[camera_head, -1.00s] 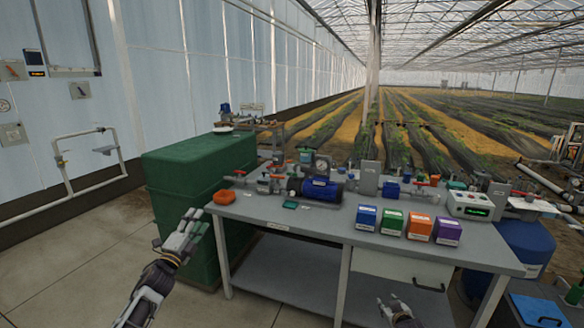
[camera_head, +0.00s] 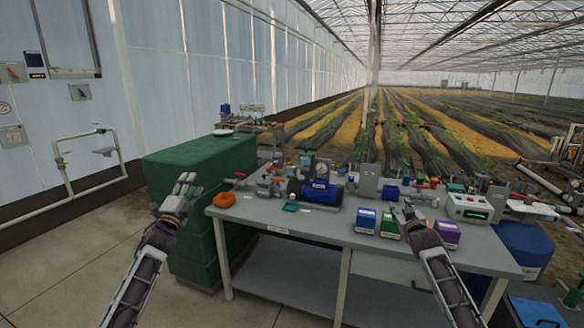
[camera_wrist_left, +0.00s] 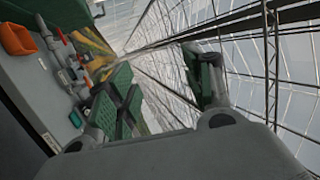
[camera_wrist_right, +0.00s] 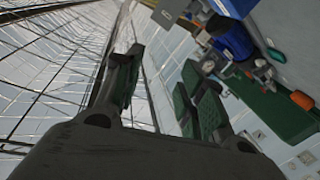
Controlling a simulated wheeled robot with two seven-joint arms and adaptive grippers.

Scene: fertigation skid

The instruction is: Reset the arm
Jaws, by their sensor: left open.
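My left gripper (camera_head: 185,184) is raised in front of the green tank (camera_head: 205,165), left of the workbench, in the head view. It is open and empty, and its spread fingers show in the left wrist view (camera_wrist_left: 162,88). My right gripper (camera_head: 405,212) is raised over the front right of the bench, in front of the coloured boxes, and hides most of the orange one. Its fingers stand apart with nothing between them in the right wrist view (camera_wrist_right: 160,92). Both forearms come up from the bottom of the head view.
The grey workbench (camera_head: 275,222) carries a blue pump (camera_head: 318,192), an orange bin (camera_head: 224,200), a blue box (camera_head: 365,219), a purple box (camera_head: 446,234) and a control box (camera_head: 473,208). A blue barrel (camera_head: 527,246) stands at the right. Floor at the left is clear.

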